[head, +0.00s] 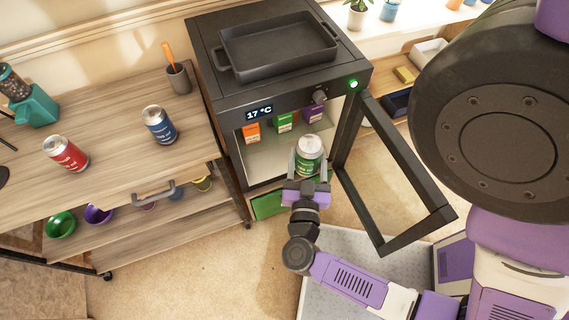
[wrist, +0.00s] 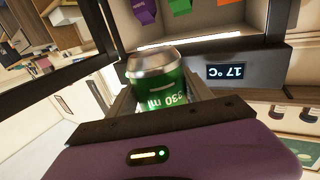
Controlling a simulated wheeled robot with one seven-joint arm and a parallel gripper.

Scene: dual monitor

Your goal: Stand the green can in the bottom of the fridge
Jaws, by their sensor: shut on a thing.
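The green can (head: 309,152) is held upright between the fingers of my gripper (head: 308,168), at the open front of the fridge (head: 225,72). The wrist view shows the green can (wrist: 160,84) with its silver top, between the two fingers (wrist: 158,98). The fridge door (head: 395,180) stands open to the right. Inside the fridge, orange, green and purple cartons (head: 284,121) sit on the upper shelf. The bottom of the fridge is partly hidden behind the can and gripper.
A black tray (head: 280,48) lies on top of the fridge. A wooden cart at left bears a red can (head: 65,154), a blue can (head: 159,124) and a cup (head: 179,78). The open door frame is close to my arm's right side.

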